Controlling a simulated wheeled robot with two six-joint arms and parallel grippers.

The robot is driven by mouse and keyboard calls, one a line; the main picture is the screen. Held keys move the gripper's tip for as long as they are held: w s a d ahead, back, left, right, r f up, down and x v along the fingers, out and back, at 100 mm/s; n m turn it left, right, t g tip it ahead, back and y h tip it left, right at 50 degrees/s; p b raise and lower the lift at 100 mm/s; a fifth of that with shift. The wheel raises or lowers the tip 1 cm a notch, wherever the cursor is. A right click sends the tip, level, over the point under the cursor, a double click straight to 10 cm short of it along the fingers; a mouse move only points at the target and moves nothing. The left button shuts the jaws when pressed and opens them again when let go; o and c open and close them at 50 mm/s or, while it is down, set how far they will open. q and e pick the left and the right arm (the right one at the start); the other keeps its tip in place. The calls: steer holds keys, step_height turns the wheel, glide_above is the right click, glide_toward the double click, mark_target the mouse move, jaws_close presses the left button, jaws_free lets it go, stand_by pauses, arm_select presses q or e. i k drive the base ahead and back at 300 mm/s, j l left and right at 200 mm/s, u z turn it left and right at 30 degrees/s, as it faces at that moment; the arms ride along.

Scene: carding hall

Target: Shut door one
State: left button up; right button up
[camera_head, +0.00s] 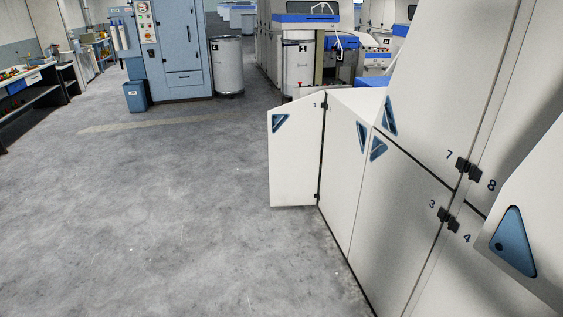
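Door one (296,165) is a white panel with a small "1" by its upper right hinge, at the far end of the row of white machine panels. It stands open, swung out to the left over the floor. Its blue triangular handle recess (280,123) is at the upper left. Two dark hinges (318,196) show along its right edge. Neither of my grippers is in view.
White panels (400,215) marked 3, 4, 7 and 8 run along the right. A panel with a large blue triangle (516,241) juts in close at right. Grey floor (170,220) is clear left. A blue cabinet (180,60) and grey drum (228,68) stand behind.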

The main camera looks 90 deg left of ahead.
mark_target(294, 128)
steer(key=u, duration=2.8)
steer(key=i+j, duration=0.1)
steer(key=i, duration=3.75)
steer(key=l+z, duration=0.05)
steer(key=l, duration=0.05)
